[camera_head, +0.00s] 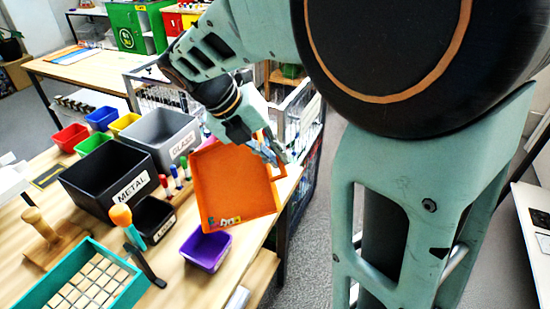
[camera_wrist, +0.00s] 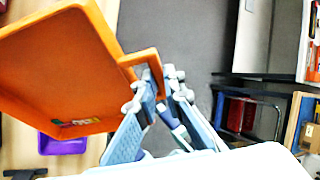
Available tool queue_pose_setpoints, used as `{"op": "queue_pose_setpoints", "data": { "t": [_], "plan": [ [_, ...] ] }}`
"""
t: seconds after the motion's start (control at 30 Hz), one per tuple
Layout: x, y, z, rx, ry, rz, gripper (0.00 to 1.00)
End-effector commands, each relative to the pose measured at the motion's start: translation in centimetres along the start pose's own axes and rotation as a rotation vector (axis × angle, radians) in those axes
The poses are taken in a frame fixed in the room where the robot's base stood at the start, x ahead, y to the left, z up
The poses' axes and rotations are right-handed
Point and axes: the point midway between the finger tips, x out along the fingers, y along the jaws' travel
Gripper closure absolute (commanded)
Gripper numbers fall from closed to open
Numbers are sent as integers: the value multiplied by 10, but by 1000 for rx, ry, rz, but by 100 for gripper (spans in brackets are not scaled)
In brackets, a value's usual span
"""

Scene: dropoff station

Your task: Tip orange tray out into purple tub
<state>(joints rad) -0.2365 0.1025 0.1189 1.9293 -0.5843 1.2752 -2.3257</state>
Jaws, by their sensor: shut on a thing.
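The orange tray (camera_head: 232,182) is held tilted in the air near the table's right edge, its open face toward the head camera. Several small coloured pieces (camera_head: 226,221) lie along its lower edge; they also show in the wrist view (camera_wrist: 80,122). My gripper (camera_head: 277,155) is shut on the tray's handle at its right side, and the wrist view shows the fingers (camera_wrist: 160,88) at the handle. The purple tub (camera_head: 206,251) stands on the table just below the tray's lower edge. In the wrist view the purple tub (camera_wrist: 62,146) is partly hidden behind the tray.
A black METAL bin (camera_head: 100,183) and a grey GLASS bin (camera_head: 160,135) stand left of the tray. A small black bin (camera_head: 153,218), upright markers (camera_head: 175,177), a teal basket (camera_head: 85,285) and a wooden press (camera_head: 45,235) are nearby. Floor lies beyond the table's right edge.

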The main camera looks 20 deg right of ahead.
Motion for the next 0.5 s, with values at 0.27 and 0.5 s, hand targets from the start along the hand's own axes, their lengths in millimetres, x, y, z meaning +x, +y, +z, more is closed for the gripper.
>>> {"op": "queue_pose_setpoints", "data": {
  "t": [0.27, 0.5],
  "plan": [
    [-20, 7, -15, 20, -78, -73, 100],
    [-37, 13, -27, 42, -146, -136, 100]
  ]
}}
